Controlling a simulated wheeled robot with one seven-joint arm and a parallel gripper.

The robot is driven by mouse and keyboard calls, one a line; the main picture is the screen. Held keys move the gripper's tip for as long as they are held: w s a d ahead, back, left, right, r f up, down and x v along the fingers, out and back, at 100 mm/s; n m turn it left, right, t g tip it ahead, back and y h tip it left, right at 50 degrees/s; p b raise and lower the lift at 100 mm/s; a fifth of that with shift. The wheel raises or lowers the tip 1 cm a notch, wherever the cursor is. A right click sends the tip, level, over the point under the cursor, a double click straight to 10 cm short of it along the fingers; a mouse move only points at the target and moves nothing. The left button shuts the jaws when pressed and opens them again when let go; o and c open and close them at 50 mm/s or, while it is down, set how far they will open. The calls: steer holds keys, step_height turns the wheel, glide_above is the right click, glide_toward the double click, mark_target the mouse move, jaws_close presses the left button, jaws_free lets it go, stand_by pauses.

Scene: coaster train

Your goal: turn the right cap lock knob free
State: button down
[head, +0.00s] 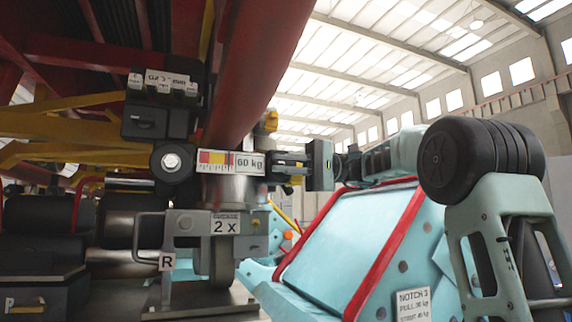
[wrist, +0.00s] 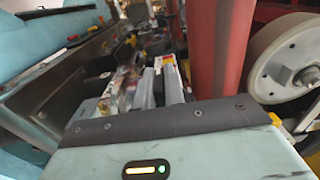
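My gripper (head: 288,166) is in the middle of the head view, reaching left from its dark square palm. A small yellow part (head: 296,180) shows at the fingers. Another yellow part (head: 270,120) is just above the gripper, against the red beam. I cannot tell which part is the right cap lock knob. In the wrist view, the grey fingers (wrist: 158,88) stick out beyond the dark palm edge, and their opening is unclear.
A thick red beam (head: 262,60) slants above the gripper and stands close by in the wrist view (wrist: 220,45). A black roller (head: 171,161), an "R" tagged handle (head: 150,240) and a "2 X" bracket (head: 205,222) are left. A pale blue panel with red edges (head: 350,235) lies below right.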

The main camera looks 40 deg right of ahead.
steer(key=shift+h+p, duration=0.3)
steer(key=shift+h, duration=0.1)
steer(key=h+p, duration=0.1)
steer(key=g+h+p, duration=0.1)
steer(key=h+p, duration=0.1)
steer(key=shift+r+h, duration=0.25)
steer(key=shift+h, duration=0.15)
steer(key=g+h+p, duration=0.1)
steer(key=h+p, duration=0.1)
steer(key=h, duration=0.1)
steer(key=g+h+p, duration=0.1)
steer(key=h+p, duration=0.2)
steer(key=g+h, duration=0.1)
steer(key=h, duration=0.2)
steer(key=shift+f+p, duration=0.15)
steer(key=shift+p, duration=0.25)
steer(key=shift+f+g+h, duration=0.1)
steer(key=shift+g+h, duration=0.4)
steer(key=shift+h, duration=1.5)
steer(key=c, duration=1.5)
jaws_free()
